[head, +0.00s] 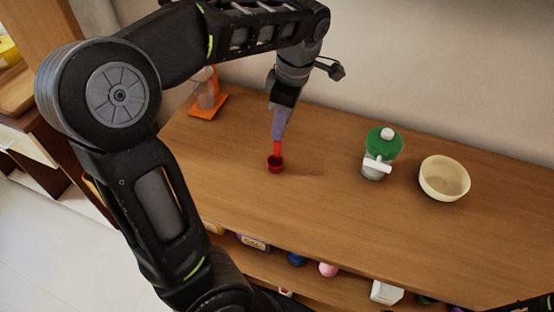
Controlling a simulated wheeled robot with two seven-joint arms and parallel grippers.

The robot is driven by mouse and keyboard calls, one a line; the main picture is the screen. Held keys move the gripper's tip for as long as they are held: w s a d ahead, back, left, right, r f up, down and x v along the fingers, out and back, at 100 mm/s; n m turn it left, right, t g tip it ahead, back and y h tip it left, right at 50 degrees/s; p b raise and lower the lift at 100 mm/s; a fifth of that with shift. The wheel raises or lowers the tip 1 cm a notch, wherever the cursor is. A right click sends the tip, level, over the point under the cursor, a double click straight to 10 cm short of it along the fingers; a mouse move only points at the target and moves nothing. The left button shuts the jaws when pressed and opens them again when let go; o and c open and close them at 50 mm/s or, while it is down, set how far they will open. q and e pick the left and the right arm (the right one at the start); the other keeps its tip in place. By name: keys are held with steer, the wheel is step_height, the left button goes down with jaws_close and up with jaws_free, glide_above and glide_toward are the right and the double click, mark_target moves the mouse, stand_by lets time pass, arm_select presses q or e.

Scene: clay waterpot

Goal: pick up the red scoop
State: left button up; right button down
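The red scoop (275,163) is in the head view, left of the middle of the wooden table. Its small cup is at the bottom and its handle points up. My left gripper (279,137) comes down from above, with its fingers closed at the top of the handle. The scoop hangs upright below the fingers. A soft shadow lies to its right, and I cannot tell for sure whether the cup touches the table.
The wooden table (320,215) has free room at its front and middle. A green-lidded container (384,145) and a cream bowl (444,179) stand on the right. An orange stand (207,106) is at the back left. Shelves below hold several items, including a pink ball (328,269).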

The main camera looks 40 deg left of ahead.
arm_select(q)
steer(key=shift+s+a+f, duration=0.1)
steer(key=shift+a+f, duration=0.1)
steer(key=shift+f, duration=0.8)
glide_above(275, 157)
steer(key=f, duration=0.5)
steer(key=shift+w+d+f+p, duration=0.1)
steer(key=shift+w+p, duration=0.25)
steer(key=shift+p, duration=0.05)
steer(key=shift+c, duration=0.3)
jaws_close()
stand_by(0.5)
